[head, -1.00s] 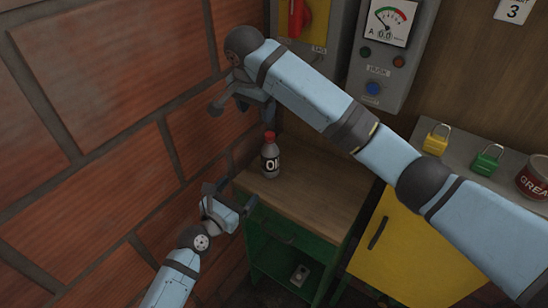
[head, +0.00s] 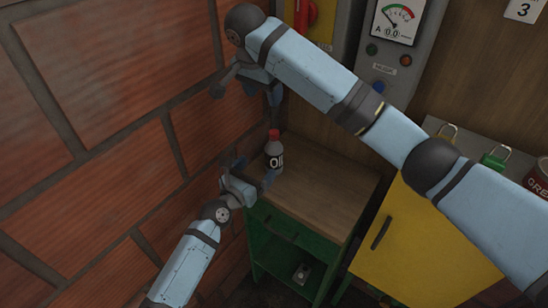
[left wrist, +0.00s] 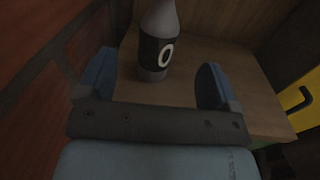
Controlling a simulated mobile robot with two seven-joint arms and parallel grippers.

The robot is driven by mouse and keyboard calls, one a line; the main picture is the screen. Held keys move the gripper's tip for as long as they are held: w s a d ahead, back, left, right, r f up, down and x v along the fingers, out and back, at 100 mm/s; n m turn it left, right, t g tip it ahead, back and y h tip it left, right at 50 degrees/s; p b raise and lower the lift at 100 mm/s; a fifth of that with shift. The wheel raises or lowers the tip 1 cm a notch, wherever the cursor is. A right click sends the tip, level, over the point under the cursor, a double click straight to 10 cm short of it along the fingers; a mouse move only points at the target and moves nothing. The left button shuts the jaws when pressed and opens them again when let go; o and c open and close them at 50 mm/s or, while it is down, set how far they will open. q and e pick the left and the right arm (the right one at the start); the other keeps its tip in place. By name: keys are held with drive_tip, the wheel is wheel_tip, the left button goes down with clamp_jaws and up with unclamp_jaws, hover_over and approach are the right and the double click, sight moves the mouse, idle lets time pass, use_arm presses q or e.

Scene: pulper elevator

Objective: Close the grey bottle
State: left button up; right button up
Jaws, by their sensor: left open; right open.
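The grey bottle (head: 274,158), with a red cap (head: 273,134) on top and a black "OIL" label, stands upright on the wooden top of a green cabinet. I cannot tell how tight the cap sits. In the left wrist view the bottle (left wrist: 158,45) is ahead, in line with the gap between the fingers; its top is cut off. My left gripper (head: 255,172) is open and low beside the bottle, its fingers pointing at it, with nothing held. My right gripper (head: 246,92) is open and empty, pointing down above and a little left of the cap.
The brick wall (head: 90,110) is close on the left. The green cabinet's wooden top (head: 325,185) is clear right of the bottle. A yellow cabinet (head: 425,240), a green padlock (head: 494,160) and a gauge panel (head: 398,30) are to the right.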

sight(269, 155)
use_arm(q)
drive_tip(key=x, duration=0.8)
drive_tip(key=shift+w+d, duration=0.25)
drive_tip(key=shift+c, duration=0.2)
